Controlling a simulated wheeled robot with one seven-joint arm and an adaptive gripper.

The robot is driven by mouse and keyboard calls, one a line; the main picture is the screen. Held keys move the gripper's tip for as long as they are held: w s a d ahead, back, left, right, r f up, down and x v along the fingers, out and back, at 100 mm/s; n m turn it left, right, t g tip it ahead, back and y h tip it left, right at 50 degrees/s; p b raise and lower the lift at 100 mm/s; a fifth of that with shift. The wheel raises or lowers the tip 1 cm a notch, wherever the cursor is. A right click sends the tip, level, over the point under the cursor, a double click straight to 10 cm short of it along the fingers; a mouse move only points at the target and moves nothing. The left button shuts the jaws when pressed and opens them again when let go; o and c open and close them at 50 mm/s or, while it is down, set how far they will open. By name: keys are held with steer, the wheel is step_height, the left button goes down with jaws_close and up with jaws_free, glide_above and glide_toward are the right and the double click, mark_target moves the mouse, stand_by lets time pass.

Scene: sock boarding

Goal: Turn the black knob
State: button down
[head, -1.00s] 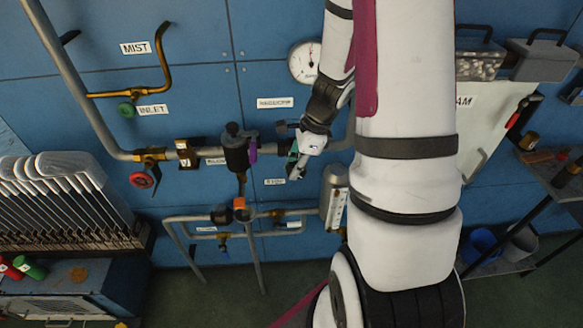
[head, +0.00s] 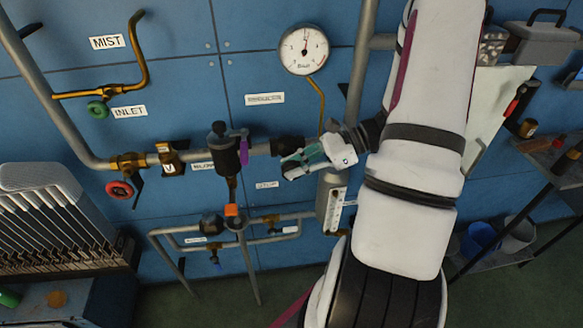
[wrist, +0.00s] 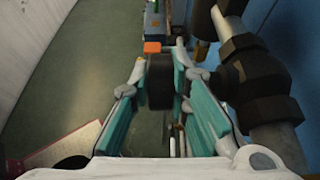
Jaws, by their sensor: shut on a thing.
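My gripper (head: 292,168) reaches in from the right at the pipework, just below a black fitting (head: 287,145) on the horizontal pipe. In the wrist view its two teal-padded fingers (wrist: 161,84) stand on either side of the black knob (wrist: 160,83) and are shut on it. The knob looks like a dark, thick disc near the fingertips. In the head view the fingers mostly hide the knob. The black fitting also shows beside the right finger in the wrist view (wrist: 250,75).
A round gauge (head: 304,50) is above the gripper. A black valve body (head: 225,150) with a purple lever (head: 244,150) stands to the left. Lower pipes with an orange cap (head: 232,210) run below.

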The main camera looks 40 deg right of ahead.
steer(key=shift+d+f+t+y+b, duration=0.15)
steer(key=shift+t+y+b, duration=0.4)
steer(key=shift+y, duration=0.35)
steer(key=c, duration=1.5)
jaws_free()
steer(key=shift+s, duration=0.1)
steer(key=v, duration=1.2)
steer(key=shift+f, duration=0.1)
